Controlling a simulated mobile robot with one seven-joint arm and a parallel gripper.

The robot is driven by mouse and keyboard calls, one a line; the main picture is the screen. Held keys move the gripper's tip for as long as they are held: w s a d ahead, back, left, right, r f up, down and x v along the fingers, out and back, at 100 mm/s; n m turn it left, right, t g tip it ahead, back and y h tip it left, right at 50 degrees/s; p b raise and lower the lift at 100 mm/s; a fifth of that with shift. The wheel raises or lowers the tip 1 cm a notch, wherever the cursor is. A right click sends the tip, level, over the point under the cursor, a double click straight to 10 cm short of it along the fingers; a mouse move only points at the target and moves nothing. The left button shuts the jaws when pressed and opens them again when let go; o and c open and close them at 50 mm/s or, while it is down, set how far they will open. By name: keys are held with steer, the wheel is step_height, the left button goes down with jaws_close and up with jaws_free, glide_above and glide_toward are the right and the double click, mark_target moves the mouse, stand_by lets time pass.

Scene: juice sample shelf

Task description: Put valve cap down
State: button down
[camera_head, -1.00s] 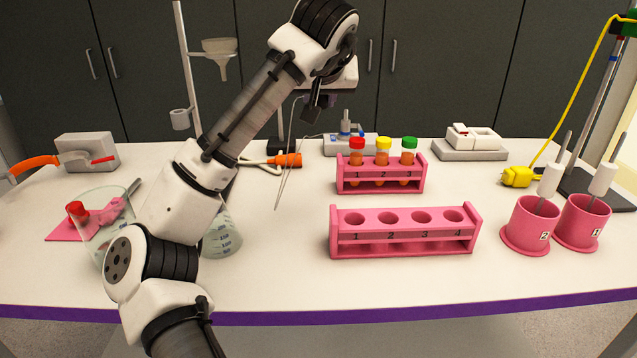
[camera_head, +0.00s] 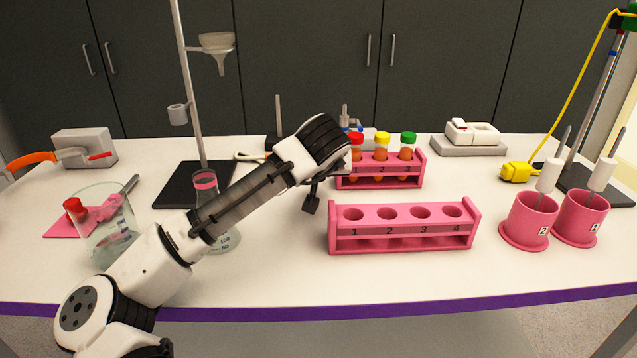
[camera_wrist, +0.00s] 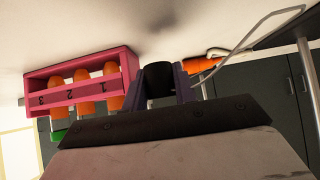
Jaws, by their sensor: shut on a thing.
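My gripper (camera_head: 311,190) is shut on a small dark piece, which I take to be the valve cap (camera_wrist: 158,78). In the wrist view the cap is a short dark cylinder between the two purplish fingers. In the head view the gripper is low over the bench, left of the empty four-hole pink rack and in front of the pink rack with capped tubes. The cap is hard to tell from the dark fingers there. I cannot tell whether it touches the bench.
The empty pink rack (camera_head: 402,241) stands close on the right. The tube rack (camera_head: 424,172) also shows in the wrist view (camera_wrist: 125,58). A flask (camera_head: 205,190) is partly behind my arm. A glass beaker (camera_head: 104,248) is left; pink cups (camera_head: 527,226) are right. The bench front is clear.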

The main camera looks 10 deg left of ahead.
step_height(320, 180, down, 3)
steer(key=shift+f, duration=0.1)
